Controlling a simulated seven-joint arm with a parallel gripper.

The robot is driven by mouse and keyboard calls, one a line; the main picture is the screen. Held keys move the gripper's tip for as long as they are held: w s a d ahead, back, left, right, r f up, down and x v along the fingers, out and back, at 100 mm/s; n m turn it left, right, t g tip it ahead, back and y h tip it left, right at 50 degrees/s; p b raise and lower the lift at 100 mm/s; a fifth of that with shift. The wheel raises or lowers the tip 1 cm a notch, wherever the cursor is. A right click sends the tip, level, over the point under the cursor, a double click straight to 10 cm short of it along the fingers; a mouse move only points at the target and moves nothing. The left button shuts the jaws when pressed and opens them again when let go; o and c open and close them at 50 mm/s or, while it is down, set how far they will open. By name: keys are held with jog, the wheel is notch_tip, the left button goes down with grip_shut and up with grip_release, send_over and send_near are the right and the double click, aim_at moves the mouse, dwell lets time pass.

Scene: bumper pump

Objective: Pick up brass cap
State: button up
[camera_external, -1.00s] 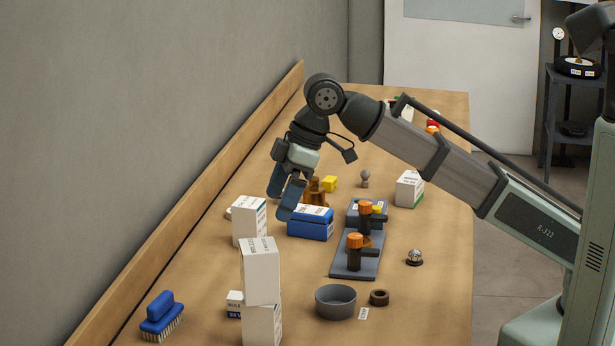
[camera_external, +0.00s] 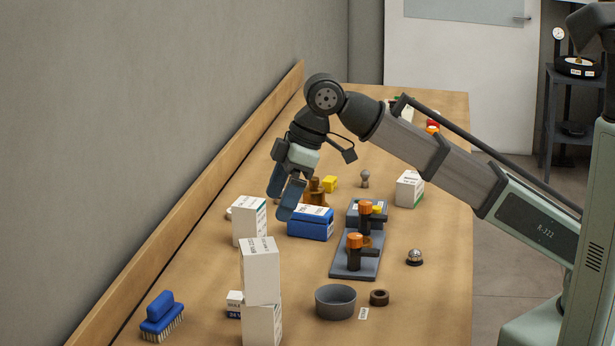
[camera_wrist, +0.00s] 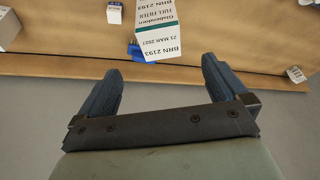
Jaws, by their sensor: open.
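A brass-brown object (camera_external: 315,190) stands behind the blue box in the external view, just right of my gripper. I cannot tell whether it is the brass cap. A small brass-coloured part also shows low between the two orange-topped posts on the grey plate (camera_external: 343,269). My gripper (camera_external: 279,206) points down with its blue fingers apart and empty, above the table at the left end of the blue box. In the wrist view my gripper (camera_wrist: 164,66) is open, and no brass piece shows between the fingers.
A blue box (camera_external: 310,225), a white carton (camera_external: 249,222) and stacked white cartons (camera_external: 260,275) stand near my gripper. A labelled white carton (camera_wrist: 160,25) shows beyond the fingers. A grey bowl (camera_external: 335,303), brown ring (camera_external: 379,298) and blue brush (camera_external: 161,318) stand nearer the camera.

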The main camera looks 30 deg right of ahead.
jog(key=shift+c, duration=0.6)
jog(key=w+d+f+m+h, duration=0.1)
jog(key=w+d+f+m, duration=0.3)
jog(key=w+d, duration=1)
jog(key=w+d+f+m+h, duration=0.1)
jog(key=w+d+f+m, duration=0.3)
jog(key=w+d, duration=1)
jog(key=w+d+f+m+g+h, duration=0.1)
jog(key=w+d+f+m, duration=0.3)
jog(key=w+d, duration=1)
jog(key=shift+w+d+f+h, duration=0.15)
jog(key=shift+w+f, duration=0.4)
jog(key=shift+w, duration=1)
jog(key=shift+w+f+h, duration=0.1)
jog(key=shift+w+f, duration=0.4)
jog(key=shift+w, duration=1)
jog(key=shift+w+d+f+h, duration=0.15)
jog(key=shift+w+f, duration=0.4)
jog(key=shift+w, duration=1)
jog(key=shift+w+r+m, duration=0.2)
jog(key=shift+w+m, duration=0.1)
jog(key=shift+m, duration=0.3)
jog(key=shift+s+d+m+g, duration=0.1)
jog(key=shift+s+m+g, duration=0.25)
jog(key=shift+m, duration=0.75)
jog(key=shift+f+m, duration=0.1)
jog(key=shift+m, duration=0.2)
